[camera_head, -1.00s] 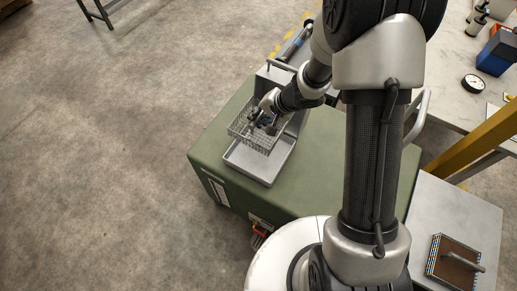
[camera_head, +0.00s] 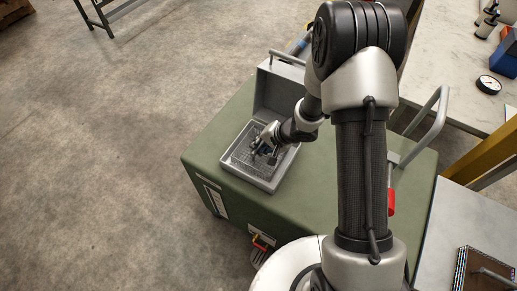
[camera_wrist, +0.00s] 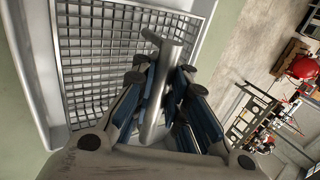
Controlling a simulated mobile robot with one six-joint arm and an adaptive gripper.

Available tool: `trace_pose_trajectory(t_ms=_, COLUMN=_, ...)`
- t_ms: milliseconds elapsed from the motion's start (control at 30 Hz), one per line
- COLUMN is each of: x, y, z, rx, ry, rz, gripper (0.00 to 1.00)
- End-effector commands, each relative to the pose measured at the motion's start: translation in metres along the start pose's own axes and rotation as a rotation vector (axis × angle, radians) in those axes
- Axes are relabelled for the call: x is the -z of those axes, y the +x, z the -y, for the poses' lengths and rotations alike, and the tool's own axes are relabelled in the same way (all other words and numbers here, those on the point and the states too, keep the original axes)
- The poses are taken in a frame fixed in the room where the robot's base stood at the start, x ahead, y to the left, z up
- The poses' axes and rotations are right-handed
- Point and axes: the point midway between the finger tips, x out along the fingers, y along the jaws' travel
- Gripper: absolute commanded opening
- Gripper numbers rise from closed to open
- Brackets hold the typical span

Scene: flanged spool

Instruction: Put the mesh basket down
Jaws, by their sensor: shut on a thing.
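The mesh basket (camera_head: 240,153) is a grey wire basket. It sits within the walls of a grey metal box (camera_head: 262,185) on the green cabinet. In the wrist view the basket's grid (camera_wrist: 95,50) lies inside the box's pale rim (camera_wrist: 199,42). My gripper (camera_head: 263,149) is over the basket's middle. In the wrist view its blue-padded fingers (camera_wrist: 158,85) are closed around the basket's metal handle bar (camera_wrist: 155,113). Whether the basket's underside touches the box floor is hidden.
The box's raised lid (camera_head: 281,93) stands behind the basket. A bench (camera_head: 440,75) with a gauge (camera_head: 488,85) is at right. A grey table (camera_head: 450,225) with a notebook-like item is at lower right.

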Motion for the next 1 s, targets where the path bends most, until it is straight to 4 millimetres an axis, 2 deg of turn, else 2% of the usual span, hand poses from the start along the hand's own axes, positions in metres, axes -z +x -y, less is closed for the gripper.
trace_pose_trajectory(t_ms=333, x=0.0007, y=0.0014, z=-0.0003, rx=0.002, ry=-0.001, rz=-0.001, gripper=0.00)
trace_pose_trajectory(t_ms=367, x=0.0006, y=0.0015, z=-0.0005, rx=0.001, ry=-0.001, rz=-0.001, gripper=0.11)
trace_pose_trajectory(t_ms=700, x=0.0006, y=0.0014, z=-0.0006, rx=0.001, ry=-0.001, rz=-0.001, gripper=0.34)
trace_pose_trajectory(t_ms=1000, x=0.0005, y=0.0015, z=-0.0008, rx=0.000, ry=-0.001, rz=-0.001, gripper=0.34)
